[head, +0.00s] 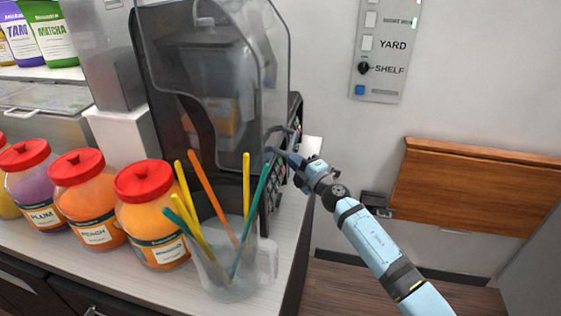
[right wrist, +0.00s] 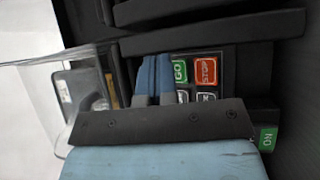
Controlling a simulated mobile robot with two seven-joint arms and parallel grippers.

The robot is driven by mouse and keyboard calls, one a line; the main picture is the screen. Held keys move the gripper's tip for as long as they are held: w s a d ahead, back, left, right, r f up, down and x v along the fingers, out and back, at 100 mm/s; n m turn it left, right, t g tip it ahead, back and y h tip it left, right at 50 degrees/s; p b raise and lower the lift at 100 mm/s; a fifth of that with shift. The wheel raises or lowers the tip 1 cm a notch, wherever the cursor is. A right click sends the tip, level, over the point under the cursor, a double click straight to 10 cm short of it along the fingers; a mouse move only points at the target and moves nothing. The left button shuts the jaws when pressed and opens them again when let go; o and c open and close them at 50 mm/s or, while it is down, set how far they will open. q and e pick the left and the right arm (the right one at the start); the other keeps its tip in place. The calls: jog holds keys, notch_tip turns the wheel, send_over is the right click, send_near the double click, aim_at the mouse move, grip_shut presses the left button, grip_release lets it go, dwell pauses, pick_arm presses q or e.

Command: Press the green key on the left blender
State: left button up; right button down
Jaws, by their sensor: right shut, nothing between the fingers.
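A dark blender (head: 165,90) with a clear hood stands on the counter in the head view, its key side turned mostly away to the right. My right gripper (head: 274,142) is at that side, fingers pointing at the machine. In the right wrist view the closed blue fingers (right wrist: 154,66) are empty and lie just left of the green GO key (right wrist: 180,72), which they partly cover. The red STOP key (right wrist: 206,70) is right of it. I cannot tell whether the fingertips touch the panel. My left gripper is not in view.
A clear pitcher (head: 268,262) with several coloured sticks stands in front of the blender. Red-lidded jars (head: 150,212) line the counter to the left. A green ON switch (right wrist: 267,139) is at the lower right in the wrist view. A wall panel (head: 385,50) hangs behind.

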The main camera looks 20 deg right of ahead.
jog(key=shift+w+a+f, duration=0.15)
jog(key=shift+w+a, duration=0.1)
jog(key=shift+a, duration=0.1)
jog(key=shift+w+a+f, duration=0.1)
jog(key=shift+w+a, duration=0.1)
jog(key=shift+a, duration=0.05)
dwell(0.9)
jog(key=shift+d, duration=0.1)
jog(key=shift+s+d+r, duration=0.25)
jog(key=shift+s+d, duration=0.2)
jog(key=shift+d, duration=0.05)
dwell(0.3)
jog(key=s+d, duration=0.1)
jog(key=s+d+r+p, duration=0.1)
jog(key=s+d+p, duration=0.1)
jog(key=shift+d+r, duration=0.25)
jog(key=shift+d, duration=0.15)
